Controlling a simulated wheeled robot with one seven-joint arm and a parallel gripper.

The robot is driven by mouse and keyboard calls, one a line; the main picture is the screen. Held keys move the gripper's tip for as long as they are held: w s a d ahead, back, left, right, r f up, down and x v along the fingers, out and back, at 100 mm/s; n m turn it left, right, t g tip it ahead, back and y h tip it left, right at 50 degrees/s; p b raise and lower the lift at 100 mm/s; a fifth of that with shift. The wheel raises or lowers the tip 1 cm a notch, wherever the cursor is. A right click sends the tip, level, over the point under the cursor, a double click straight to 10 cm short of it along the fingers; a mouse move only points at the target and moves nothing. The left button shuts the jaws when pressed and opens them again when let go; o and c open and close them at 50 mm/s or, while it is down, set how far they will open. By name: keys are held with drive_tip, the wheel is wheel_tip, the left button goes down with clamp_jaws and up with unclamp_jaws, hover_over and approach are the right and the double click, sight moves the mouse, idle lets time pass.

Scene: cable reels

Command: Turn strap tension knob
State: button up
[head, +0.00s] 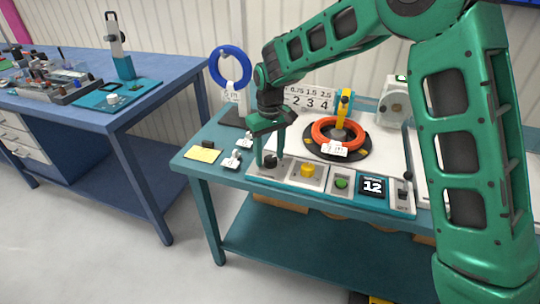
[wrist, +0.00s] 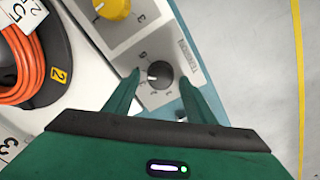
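The strap tension knob (wrist: 160,74) is a small black round knob with a white mark. It sits on a grey plate with a partly hidden "TENSION" label (wrist: 189,62) and a printed scale. In the wrist view its white mark points left. My gripper (wrist: 158,84) is open, with one green finger on each side of the knob and a gap to each. In the head view my gripper (head: 268,156) points down at the panel's left end, over the knob (head: 270,162). Whether the fingertips reach knob height is unclear.
An orange cable coil (head: 338,137) lies on a black turntable behind. A yellow pad (head: 203,155) lies left.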

sight(270, 157)
drive_tip(key=shift+s+d, duration=0.1)
wheel_tip(270, 157, up, 11)
drive_tip(key=shift+f, duration=0.2)
idle(0.5)
